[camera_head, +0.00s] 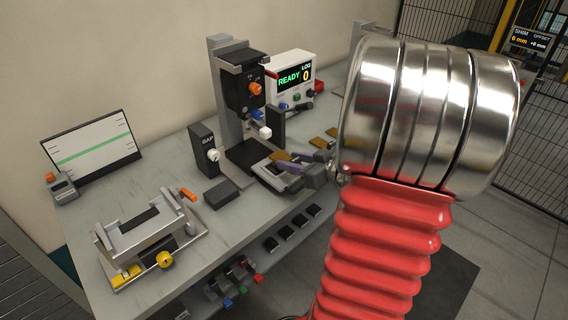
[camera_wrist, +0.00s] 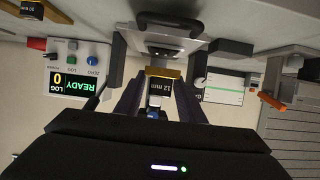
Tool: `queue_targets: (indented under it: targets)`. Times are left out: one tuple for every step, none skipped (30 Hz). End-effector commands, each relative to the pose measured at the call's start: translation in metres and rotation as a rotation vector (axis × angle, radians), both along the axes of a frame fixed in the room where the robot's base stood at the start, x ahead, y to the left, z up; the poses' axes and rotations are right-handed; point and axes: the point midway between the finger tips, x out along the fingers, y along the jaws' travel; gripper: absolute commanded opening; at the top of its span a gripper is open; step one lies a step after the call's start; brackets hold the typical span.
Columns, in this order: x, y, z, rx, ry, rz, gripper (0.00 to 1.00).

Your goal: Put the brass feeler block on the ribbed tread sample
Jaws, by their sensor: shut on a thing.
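My gripper (camera_head: 291,163) is shut on a brass feeler block (camera_head: 280,155), in front of the test stand. In the wrist view, which is upside down, my gripper (camera_wrist: 160,98) has one finger on each side of the block (camera_wrist: 164,73), whose dark face reads "12 mm". A grey holder (camera_head: 256,172) lies at the foot of the stand.
The stand (camera_head: 231,110) with its orange-knobbed head rises behind the block. Other brass blocks (camera_head: 318,143) lie to the right. A READY display box (camera_head: 291,78) stands behind. A GAP box (camera_head: 204,148) and a dark pad (camera_head: 221,193) are left. A clamp fixture (camera_head: 150,235) occupies the front left.

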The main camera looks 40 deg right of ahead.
Motion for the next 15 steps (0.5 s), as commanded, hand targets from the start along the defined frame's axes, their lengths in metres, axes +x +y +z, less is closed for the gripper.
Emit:
queue_targets:
  targets:
    - [0.009,0.002,0.0,0.001,-0.001,0.005,0.09]
    - [0.013,0.002,0.0,0.001,-0.001,0.005,0.09]
    - [0.019,0.002,0.0,0.001,-0.001,0.004,0.09]
    - [0.022,0.002,0.0,0.0,-0.001,0.003,0.09]
    - [0.025,0.002,0.0,0.0,-0.001,0.003,0.09]
    - [0.028,0.002,0.0,0.0,-0.001,0.003,0.09]
    - [0.03,0.002,0.0,0.0,-0.001,0.003,0.09]
    - [0.031,0.002,0.0,0.0,-0.001,0.002,0.09]
    - [0.032,0.001,0.0,0.0,-0.001,0.001,0.09]
    - [0.032,0.001,0.0,0.0,-0.001,0.001,0.09]
    - [0.032,0.001,0.0,0.0,-0.001,0.001,0.09]
    - [0.032,0.001,0.0,0.0,-0.001,0.001,0.09]
    - [0.032,0.001,0.0,0.0,-0.001,0.001,0.09]
    - [0.032,0.001,0.0,0.0,-0.001,0.001,0.09]
    - [0.032,0.001,0.0,-0.001,-0.001,0.001,0.09]
